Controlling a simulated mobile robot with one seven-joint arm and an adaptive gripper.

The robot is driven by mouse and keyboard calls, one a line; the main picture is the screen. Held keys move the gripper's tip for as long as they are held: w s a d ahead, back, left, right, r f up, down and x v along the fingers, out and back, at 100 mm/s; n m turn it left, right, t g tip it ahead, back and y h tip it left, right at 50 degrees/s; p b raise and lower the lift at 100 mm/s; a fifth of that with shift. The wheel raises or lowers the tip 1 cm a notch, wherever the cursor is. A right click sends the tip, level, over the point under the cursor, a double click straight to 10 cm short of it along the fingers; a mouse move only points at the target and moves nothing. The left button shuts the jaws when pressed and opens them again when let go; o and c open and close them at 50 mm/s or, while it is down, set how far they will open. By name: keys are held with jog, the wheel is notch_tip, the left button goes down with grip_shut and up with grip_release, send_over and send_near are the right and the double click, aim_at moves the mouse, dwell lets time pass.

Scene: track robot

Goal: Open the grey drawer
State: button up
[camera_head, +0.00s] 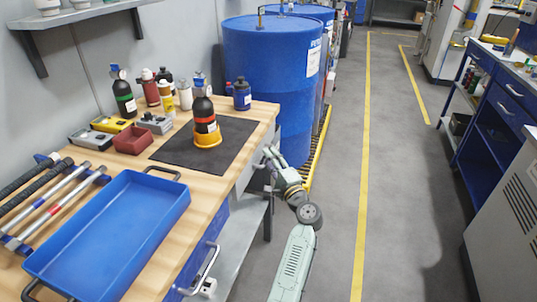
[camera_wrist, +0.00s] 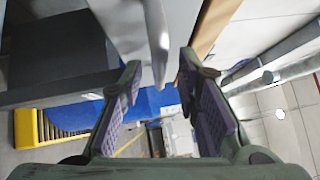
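The grey drawer (camera_head: 245,177) is under the wooden top at the far end of the workbench. Its front is seen at a steep angle, so I cannot tell whether it is fully shut. My gripper (camera_head: 268,160) is beside the drawer front, at handle height. In the wrist view my gripper (camera_wrist: 163,97) is open, with purple pads on both fingers. A pale grey bar, apparently the drawer handle (camera_wrist: 157,45), reaches between the fingertips, nearer the left finger. I cannot tell whether it touches a finger. My gripper hides most of the handle in the head view.
The workbench top (camera_head: 215,180) holds a blue tray (camera_head: 110,230), bottles and tools. A blue drawer with a metal handle (camera_head: 207,268) is at its near end. Blue drums (camera_head: 268,75) stand just beyond the bench. The grey aisle floor (camera_head: 405,190) to the right is clear.

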jog(key=shift+x, duration=0.85)
jog(key=shift+c, duration=0.2)
grip_shut()
